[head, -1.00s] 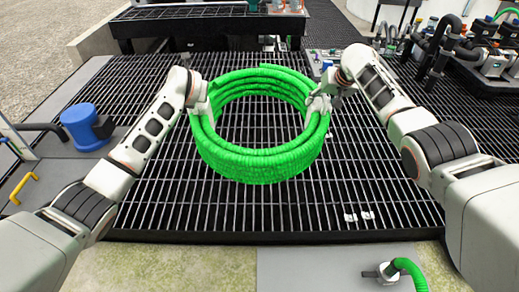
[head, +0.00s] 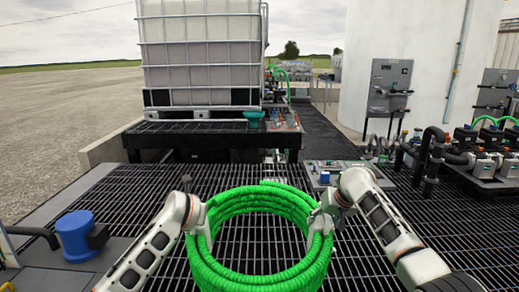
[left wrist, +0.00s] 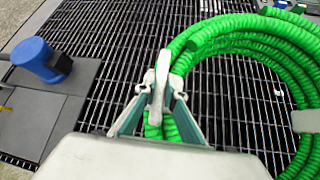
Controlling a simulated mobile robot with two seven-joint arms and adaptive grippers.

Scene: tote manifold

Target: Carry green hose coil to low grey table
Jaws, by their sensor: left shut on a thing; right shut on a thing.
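The green hose coil (head: 260,283) is a thick ring of several ribbed turns in front of me, with the dark grating showing through its middle. My left gripper (head: 204,222) is shut on its left side, and my right gripper (head: 324,214) is shut on its right side. In the left wrist view the coil (left wrist: 225,36) passes between the fingers of the left gripper (left wrist: 158,112). The coil's near edge is cut off in the head view. Its height above the grating is hard to tell. I cannot clearly pick out a low grey table.
A caged white tote (head: 203,55) stands on a dark stand (head: 165,141) ahead. A blue cylindrical device (head: 76,236) sits at the left. A small panel with a blue block (head: 325,177) is beyond the coil. Pumps and pipes (head: 470,160) line the right. Grating walkway (head: 325,135) runs back right.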

